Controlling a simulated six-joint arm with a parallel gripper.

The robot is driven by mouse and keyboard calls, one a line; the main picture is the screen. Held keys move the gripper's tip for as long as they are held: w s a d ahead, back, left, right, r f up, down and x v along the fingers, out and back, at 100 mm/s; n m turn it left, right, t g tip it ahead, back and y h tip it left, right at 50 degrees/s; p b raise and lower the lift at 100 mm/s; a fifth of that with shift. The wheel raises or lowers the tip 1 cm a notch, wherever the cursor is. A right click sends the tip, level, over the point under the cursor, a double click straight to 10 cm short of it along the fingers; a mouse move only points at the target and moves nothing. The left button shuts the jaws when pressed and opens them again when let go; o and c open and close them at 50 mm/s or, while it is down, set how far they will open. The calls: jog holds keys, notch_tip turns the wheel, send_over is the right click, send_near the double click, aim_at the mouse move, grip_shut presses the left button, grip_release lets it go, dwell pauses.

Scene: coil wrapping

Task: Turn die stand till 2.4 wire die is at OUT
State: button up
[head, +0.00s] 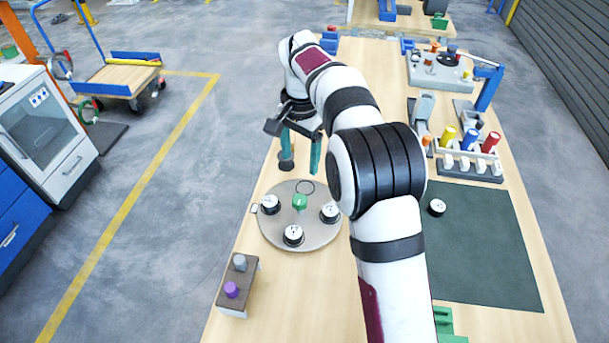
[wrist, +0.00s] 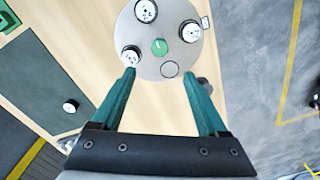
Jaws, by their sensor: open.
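The die stand (head: 316,229) is a round grey plate with a green central knob (head: 299,202). Three white-topped dies sit on it: a left die (head: 270,204), a front die (head: 293,236) and a right die (head: 330,212). An empty ring (head: 305,187) is at its back. A small pale marker (head: 253,209) is at the plate's left edge, beside the left die. Die numbers and marker text are too small to read. My gripper (head: 301,162) is open and empty, above and behind the stand. In the wrist view the knob (wrist: 159,47) lies beyond the fingertips.
Another white-topped die (head: 437,207) lies on the dark green mat (head: 485,250). A block with grey and purple pegs (head: 236,285) stands at the front left. A rack with coloured spools (head: 469,140) is at the right. A dark-based post (head: 286,160) stands behind the stand.

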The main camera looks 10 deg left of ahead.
aim_at(300, 199)
notch_tip(300, 199, down, 14)
jog(key=shift+a+f, duration=0.1)
jog(key=shift+a, duration=0.05)
jog(key=shift+c, duration=0.2)
grip_shut()
dwell(1.2)
